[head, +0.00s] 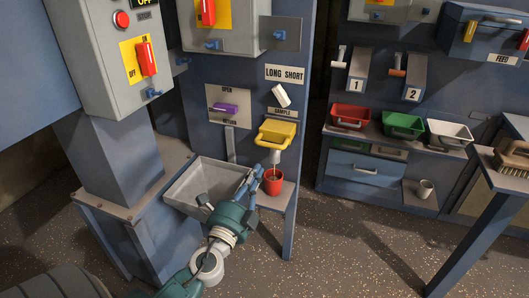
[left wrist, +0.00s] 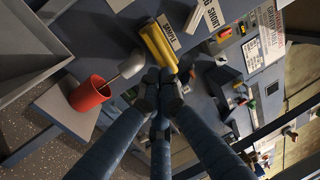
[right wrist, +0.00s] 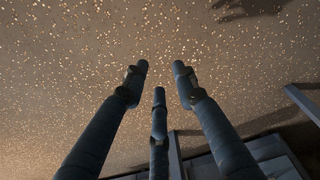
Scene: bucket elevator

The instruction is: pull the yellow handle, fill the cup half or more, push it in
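The yellow handle (head: 277,134) is on the blue column under the SAMPLE label. A pale spout (head: 275,157) hangs below it. The red cup (head: 273,181) stands upright on a small shelf under the spout; something brownish shows inside, but I cannot tell how much. My left gripper (head: 256,172) is just left of the cup and below the handle. In the left wrist view its fingertips (left wrist: 160,88) are together, with the yellow handle (left wrist: 158,46) just beyond them and the red cup (left wrist: 89,94) to the left. My right gripper (right wrist: 160,75) is open and empty over the speckled floor.
A grey tray (head: 197,185) is left of the cup shelf, close to my left arm. A purple handle (head: 225,108) and a white lever (head: 281,95) are on the column. Red, green and white bins (head: 449,132) stand on a shelf at the right.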

